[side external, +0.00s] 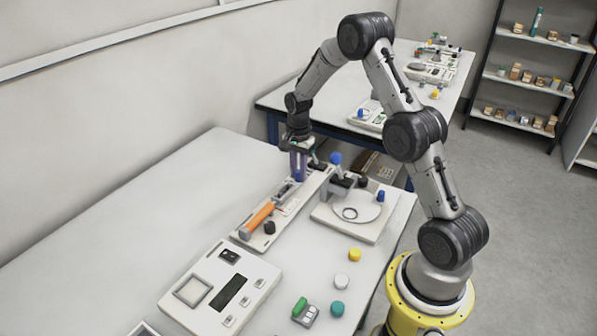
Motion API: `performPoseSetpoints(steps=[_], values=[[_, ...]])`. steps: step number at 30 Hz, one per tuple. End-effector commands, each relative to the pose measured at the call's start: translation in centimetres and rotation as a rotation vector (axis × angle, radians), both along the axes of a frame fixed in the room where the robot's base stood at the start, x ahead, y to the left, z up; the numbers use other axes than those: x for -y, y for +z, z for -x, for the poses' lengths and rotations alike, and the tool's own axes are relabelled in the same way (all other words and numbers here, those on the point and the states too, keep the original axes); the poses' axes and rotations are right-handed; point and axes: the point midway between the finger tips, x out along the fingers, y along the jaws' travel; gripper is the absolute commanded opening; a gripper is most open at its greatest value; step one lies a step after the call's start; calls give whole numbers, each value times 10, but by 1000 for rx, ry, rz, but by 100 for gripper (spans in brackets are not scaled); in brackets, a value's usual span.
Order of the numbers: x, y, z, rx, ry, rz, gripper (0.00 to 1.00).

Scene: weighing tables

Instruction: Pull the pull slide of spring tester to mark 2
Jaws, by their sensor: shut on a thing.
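The spring tester (247,238) is a long, pale, narrow board on the table, running from lower left to upper right. An orange cylinder (257,216) lies along its near part, with a small red pointer or mark beside it. My gripper (298,176) is low over the far end of the tester, with purple parts at its jaws, and it is shut on what seems to be the pull slide there. The jaws and arm hide most of the slide. The scale marks are too small to read, so I cannot tell which mark the slide is at.
Right of the tester stands a device with a round plate (368,213) and a blue knob (335,158). A scale (205,310) with a dark display lies in front. Yellow (355,254), white (341,282) and teal (337,308) pieces stand at right. The table's left is clear.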

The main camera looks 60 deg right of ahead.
Motion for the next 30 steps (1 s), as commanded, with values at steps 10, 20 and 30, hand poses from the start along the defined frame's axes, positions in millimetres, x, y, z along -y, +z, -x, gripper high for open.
performPoseSetpoints(steps=[10,20,30], values=[[0,1,0,1,0,0,0],[34,0,-1,1,-5,1,0],[44,1,0,1,0,2,0]])
